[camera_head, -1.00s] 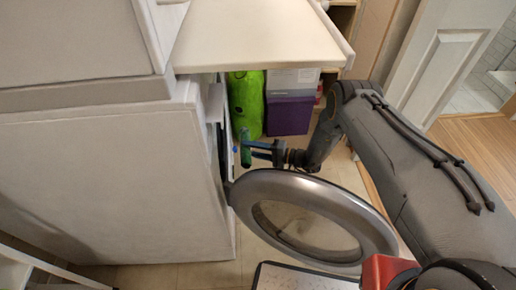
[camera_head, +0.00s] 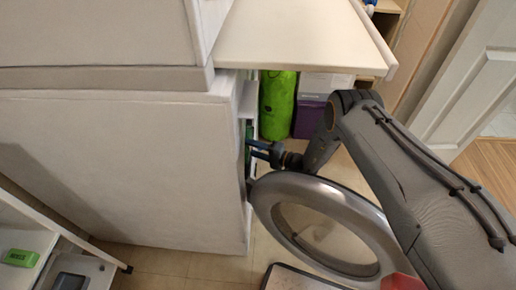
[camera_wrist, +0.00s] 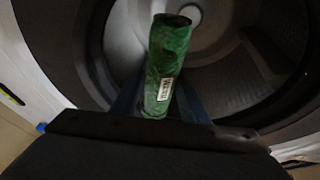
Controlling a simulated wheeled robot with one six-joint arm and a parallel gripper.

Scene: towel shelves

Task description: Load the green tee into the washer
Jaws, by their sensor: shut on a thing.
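The green tee (camera_wrist: 168,62) is a tight roll with a white label. My gripper (camera_head: 258,149) is shut on it, with the blue fingers on either side of its lower part in the wrist view. The washer (camera_head: 130,165) is the white machine at left in the head view. Its round door (camera_head: 292,243) stands open. In the wrist view the roll points into the round opening, in front of the grey metal drum (camera_wrist: 120,35). The drum's inside looks empty where it shows. In the head view the washer's front edge mostly hides the roll.
A pale worktop (camera_head: 300,35) overhangs above my gripper. A bright green bag (camera_head: 278,105) and a purple box (camera_head: 308,118) stand behind. A low white shelf (camera_head: 25,238) at left holds a small green item (camera_head: 20,258). The open door ring lies close below my arm.

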